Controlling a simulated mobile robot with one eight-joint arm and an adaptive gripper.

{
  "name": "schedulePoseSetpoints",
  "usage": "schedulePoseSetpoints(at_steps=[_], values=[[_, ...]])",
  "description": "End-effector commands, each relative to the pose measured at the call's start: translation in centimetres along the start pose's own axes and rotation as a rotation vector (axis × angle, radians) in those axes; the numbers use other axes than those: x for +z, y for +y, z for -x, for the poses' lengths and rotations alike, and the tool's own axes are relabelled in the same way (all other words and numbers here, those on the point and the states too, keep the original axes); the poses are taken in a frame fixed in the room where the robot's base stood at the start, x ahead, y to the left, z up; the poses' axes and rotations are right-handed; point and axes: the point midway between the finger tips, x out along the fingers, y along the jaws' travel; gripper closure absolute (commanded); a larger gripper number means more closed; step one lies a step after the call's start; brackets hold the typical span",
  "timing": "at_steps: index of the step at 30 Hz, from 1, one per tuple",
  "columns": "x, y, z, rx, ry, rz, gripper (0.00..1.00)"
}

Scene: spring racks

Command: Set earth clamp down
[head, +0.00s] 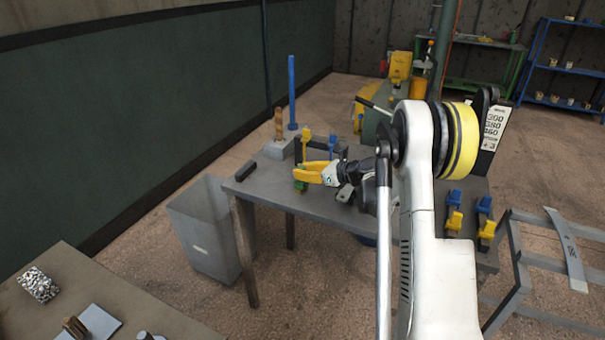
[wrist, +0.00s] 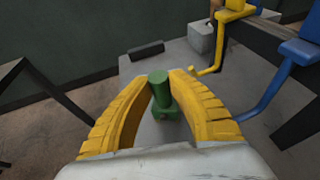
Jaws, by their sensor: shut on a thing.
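The earth clamp appears to be the small green piece (head: 300,186) at the tips of my gripper. It also shows in the wrist view (wrist: 159,92) as a green upright cylinder on a wider green base. My gripper (head: 304,176) has yellow fingers and is shut on it, with one finger on each side in the wrist view (wrist: 164,84). The clamp is over the left part of the grey workbench (head: 275,195). I cannot tell whether its base touches the bench top. The fingers hide part of it.
A black block (head: 245,171) lies near the bench's left edge. Behind the gripper stand a grey block (head: 279,150), a yellow holder (head: 305,143) and a blue holder (head: 332,146). A grey bin (head: 203,235) is below left. Bare bench lies around the clamp.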

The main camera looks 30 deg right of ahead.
Motion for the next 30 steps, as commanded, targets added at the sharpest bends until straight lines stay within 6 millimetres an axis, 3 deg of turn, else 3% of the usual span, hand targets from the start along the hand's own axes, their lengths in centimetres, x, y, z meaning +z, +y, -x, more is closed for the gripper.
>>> schedulePoseSetpoints(at_steps=[5, 6, 7, 19, 23, 30], values=[[-0.4, 0.0, -0.1, 0.0, 0.0, 0.0, 1.0], [-0.3, 0.0, -0.1, 0.0, 0.0, 0.0, 0.7], [-0.3, 0.0, -0.1, 0.0, 0.0, 0.0, 0.61], [0.2, 0.0, 0.3, -0.001, 0.0, 0.0, 0.6], [0.3, -0.1, 2.5, -0.002, 0.0, -0.001, 0.6], [0.3, -0.1, 8.1, -0.004, 0.0, -0.001, 0.6]])
